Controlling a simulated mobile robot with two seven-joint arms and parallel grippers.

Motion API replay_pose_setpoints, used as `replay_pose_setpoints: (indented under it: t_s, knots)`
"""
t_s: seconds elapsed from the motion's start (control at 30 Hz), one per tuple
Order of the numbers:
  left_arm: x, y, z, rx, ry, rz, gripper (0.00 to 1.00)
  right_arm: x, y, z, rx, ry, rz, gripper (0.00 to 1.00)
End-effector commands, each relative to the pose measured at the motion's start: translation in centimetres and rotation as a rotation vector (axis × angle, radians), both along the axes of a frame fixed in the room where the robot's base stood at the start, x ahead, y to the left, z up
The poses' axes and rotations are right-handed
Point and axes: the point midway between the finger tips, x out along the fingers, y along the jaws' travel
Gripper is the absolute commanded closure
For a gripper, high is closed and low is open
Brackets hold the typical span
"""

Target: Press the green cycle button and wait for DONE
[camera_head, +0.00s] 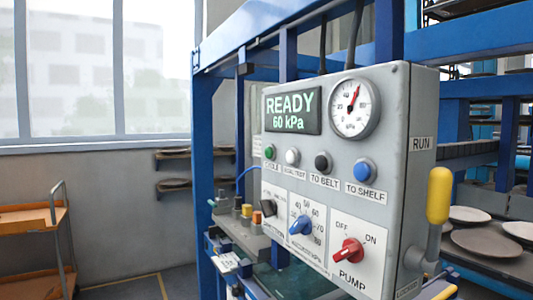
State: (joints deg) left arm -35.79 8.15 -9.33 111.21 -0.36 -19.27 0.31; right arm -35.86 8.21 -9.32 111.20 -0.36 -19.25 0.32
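The grey control panel (394,160) stands on a blue frame. Its green button (270,152), labelled CYCLE, is at the left end of a row of buttons. The display (292,111) reads READY and 60 kPa in green on a dark screen; DONE does not show. To the right of the display is a round gauge (354,108) with a red needle. Neither of my grippers is visible in the head view, and nothing covers the green button.
Beside the green button are white (292,156), black (323,162) and blue (364,170) buttons. Below are a blue dial (301,225) and a red PUMP knob (347,252). A yellow-handled lever (438,195) stands at the panel's right side. Plates (486,242) lie behind it.

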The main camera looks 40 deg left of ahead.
Motion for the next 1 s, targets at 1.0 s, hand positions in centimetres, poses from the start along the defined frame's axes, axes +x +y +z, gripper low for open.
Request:
replay_pose_setpoints:
  t_s: [1.0]
  knots:
    - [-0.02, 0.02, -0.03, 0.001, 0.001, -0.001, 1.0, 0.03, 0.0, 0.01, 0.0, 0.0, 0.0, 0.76]
